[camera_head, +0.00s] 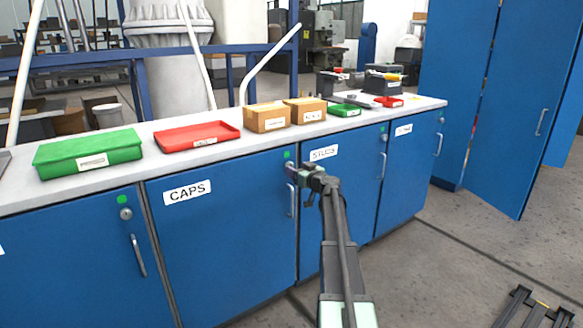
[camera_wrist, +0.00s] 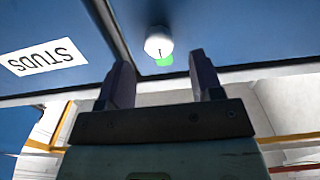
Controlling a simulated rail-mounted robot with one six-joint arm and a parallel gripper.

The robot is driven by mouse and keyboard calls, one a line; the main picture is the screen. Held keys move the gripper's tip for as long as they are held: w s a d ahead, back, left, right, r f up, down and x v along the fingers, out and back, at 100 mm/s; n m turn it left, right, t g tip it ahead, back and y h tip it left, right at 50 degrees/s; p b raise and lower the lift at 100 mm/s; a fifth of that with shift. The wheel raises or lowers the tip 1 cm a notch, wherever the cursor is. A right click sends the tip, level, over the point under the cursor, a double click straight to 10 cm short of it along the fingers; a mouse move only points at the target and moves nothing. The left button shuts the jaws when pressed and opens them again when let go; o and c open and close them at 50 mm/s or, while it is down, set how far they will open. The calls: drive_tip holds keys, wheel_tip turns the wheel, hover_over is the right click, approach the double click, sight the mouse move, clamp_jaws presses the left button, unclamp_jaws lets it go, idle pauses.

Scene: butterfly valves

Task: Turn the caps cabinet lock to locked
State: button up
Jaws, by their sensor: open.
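The blue CAPS cabinet door (camera_head: 222,240) is closed, with a white CAPS label (camera_head: 187,192). Its lock is at the door's upper right corner, largely hidden by my gripper in the head view; a green marker (camera_head: 287,154) shows above it. In the wrist view, which is upside down, the lock (camera_wrist: 158,43) is a round pale knob with the green marker (camera_wrist: 165,60) beside it. My gripper (camera_wrist: 162,78) is open and empty, its two fingers pointing at the lock. The knob appears just beyond the fingertips; I see no clear contact. The knob's exact angle is unclear.
The CAPS door handle (camera_head: 291,200) is just below my gripper. The STUDS cabinet door (camera_head: 340,215) is to the right. Green and red trays and cardboard boxes (camera_head: 266,117) stand on the worktop (camera_head: 150,130) above. Open floor (camera_head: 440,260) lies at right.

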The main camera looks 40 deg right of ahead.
drive_tip(key=w, duration=0.4)
drive_tip(key=shift+w+d, duration=0.15)
drive_tip(key=shift+w, duration=0.1)
drive_tip(key=c, duration=0.9)
drive_tip(key=shift+m, duration=0.3)
drive_tip(key=m, duration=0.3)
drive_tip(key=shift+m, duration=0.3)
drive_tip(key=m, duration=0.4)
drive_tip(key=shift+d+f+m, duration=0.1)
drive_tip(key=shift+m, duration=0.2)
drive_tip(key=m, duration=0.9)
drive_tip(key=shift+f, duration=0.1)
